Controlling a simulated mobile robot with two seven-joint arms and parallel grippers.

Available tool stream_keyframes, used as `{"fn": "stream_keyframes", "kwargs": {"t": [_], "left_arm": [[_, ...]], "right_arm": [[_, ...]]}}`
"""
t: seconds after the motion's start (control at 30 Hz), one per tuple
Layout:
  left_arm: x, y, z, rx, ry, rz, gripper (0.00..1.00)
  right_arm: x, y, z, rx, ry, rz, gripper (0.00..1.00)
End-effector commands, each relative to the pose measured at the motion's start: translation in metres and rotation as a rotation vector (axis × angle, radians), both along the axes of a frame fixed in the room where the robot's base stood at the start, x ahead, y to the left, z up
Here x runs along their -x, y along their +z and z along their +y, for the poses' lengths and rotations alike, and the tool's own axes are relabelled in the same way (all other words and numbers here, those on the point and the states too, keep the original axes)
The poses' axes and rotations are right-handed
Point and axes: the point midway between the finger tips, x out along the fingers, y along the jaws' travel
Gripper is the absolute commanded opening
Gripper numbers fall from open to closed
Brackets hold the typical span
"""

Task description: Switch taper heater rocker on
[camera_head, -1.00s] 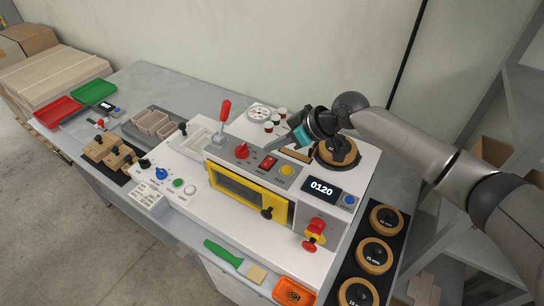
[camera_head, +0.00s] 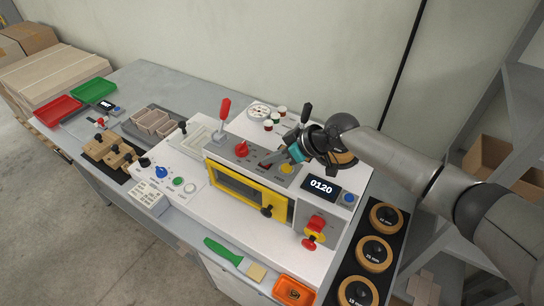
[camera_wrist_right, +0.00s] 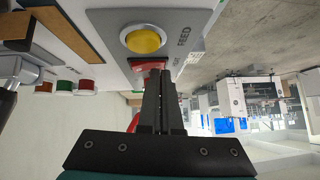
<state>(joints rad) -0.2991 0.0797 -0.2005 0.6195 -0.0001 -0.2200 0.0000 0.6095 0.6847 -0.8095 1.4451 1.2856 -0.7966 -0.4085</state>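The red rocker (camera_wrist_right: 150,67) sits in a dark frame on the grey control panel (camera_wrist_right: 190,20), beside the round yellow button (camera_wrist_right: 143,41). My right gripper (camera_wrist_right: 161,72) has its two dark fingers together with nothing between them. Its tips are at the rocker and cover part of it; I cannot tell whether they touch it or which way it is tipped. My left gripper is not in view.
A red knob (camera_head: 242,150) and a red-handled lever (camera_head: 224,111) stand left of the gripper. A yellow-framed window (camera_head: 236,190) is below.

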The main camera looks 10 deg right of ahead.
Motion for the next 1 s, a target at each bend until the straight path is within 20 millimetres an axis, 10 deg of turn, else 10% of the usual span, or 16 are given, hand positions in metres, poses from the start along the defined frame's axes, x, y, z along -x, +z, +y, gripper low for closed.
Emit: {"fn": "stream_keyframes", "kwargs": {"t": [1.0], "left_arm": [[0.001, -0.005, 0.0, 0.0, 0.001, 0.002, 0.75]], "right_arm": [[-0.01, 0.009, -0.01, 0.002, 0.0, 0.005, 0.0]]}}
